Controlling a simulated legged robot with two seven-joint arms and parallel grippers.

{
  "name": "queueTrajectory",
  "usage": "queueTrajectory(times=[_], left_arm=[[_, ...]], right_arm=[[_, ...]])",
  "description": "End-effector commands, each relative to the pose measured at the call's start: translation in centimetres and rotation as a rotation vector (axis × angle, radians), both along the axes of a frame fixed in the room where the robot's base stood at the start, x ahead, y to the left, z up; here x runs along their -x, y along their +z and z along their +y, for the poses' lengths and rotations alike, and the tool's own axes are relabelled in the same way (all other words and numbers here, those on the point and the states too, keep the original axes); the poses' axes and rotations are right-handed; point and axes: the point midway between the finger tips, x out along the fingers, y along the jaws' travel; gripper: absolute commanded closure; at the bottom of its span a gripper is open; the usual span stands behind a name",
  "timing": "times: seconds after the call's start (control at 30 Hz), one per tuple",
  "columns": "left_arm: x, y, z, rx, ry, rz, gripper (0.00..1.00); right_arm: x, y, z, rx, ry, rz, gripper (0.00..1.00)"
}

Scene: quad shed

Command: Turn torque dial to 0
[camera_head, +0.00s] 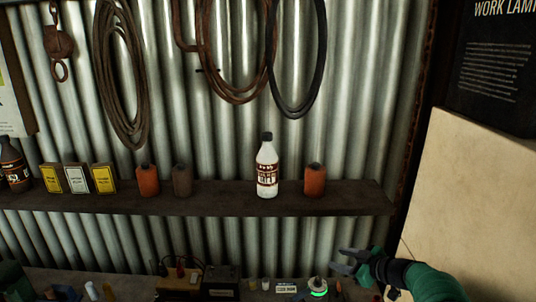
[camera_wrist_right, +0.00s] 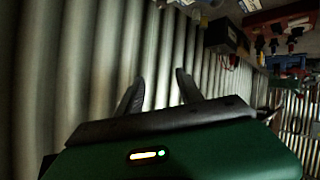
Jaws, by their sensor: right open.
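A round grey dial (camera_head: 318,286) with a glowing green ring sits on the bench at the bottom of the head view. I take it to be the torque dial; its pointer and any numbers are too small to read. My right gripper (camera_head: 345,261) is just above and to the right of the dial, apart from it, with its fingers spread and empty. In the right wrist view the two dark fingers (camera_wrist_right: 160,88) are apart, with only corrugated wall between them. The dial cannot be made out there. My left gripper is not in view.
A small white label (camera_head: 286,288) lies left of the dial, beside small bottles (camera_head: 259,284) and a dark box (camera_head: 220,279). A shelf (camera_head: 230,203) with bottles and cans runs above the bench. A pale board (camera_head: 475,200) stands at the right.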

Motion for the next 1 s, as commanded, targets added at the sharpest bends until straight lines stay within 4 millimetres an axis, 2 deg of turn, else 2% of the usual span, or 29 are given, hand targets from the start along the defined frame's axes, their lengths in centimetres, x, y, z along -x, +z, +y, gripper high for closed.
queueTrajectory(times=[0.13,0.17,0.23,0.27,0.3,0.37,0.4,0.47,0.5,0.6,0.7,0.8,1.0], left_arm=[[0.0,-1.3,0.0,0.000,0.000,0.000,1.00],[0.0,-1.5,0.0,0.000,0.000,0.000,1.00],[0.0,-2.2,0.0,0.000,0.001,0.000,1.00],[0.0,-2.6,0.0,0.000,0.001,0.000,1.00],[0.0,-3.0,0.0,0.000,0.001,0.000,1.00],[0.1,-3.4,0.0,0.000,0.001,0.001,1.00],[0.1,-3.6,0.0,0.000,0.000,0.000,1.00],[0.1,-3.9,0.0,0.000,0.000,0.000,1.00],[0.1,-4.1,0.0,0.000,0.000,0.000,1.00],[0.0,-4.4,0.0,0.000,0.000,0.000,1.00],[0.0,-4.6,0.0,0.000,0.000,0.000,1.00],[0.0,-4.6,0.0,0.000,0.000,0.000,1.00],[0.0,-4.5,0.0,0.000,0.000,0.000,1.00]], right_arm=[[0.5,1.7,-1.7,-0.024,-0.269,-0.040,0.57],[1.0,1.6,-2.1,-0.027,-0.334,-0.030,0.57],[3.8,0.4,-3.2,-0.025,-0.499,0.034,0.57],[5.7,-0.6,-3.6,-0.023,-0.573,0.085,0.57],[8.8,-2.4,-3.7,-0.014,-0.659,0.171,0.57],[13.7,-4.9,-3.4,0.004,-0.747,0.304,0.57],[17.0,-6.5,-2.8,0.014,-0.788,0.393,0.57],[21.8,-8.7,-1.7,0.030,-0.827,0.523,0.57],[24.9,-9.8,-0.9,0.040,-0.842,0.604,0.57],[31.3,-12.0,0.9,0.057,-0.858,0.773,0.57],[35.2,-13.0,2.2,0.065,-0.855,0.877,0.57],[36.8,-13.4,2.7,0.068,-0.853,0.920,0.57],[36.9,-13.4,2.7,0.068,-0.854,0.923,0.57]])
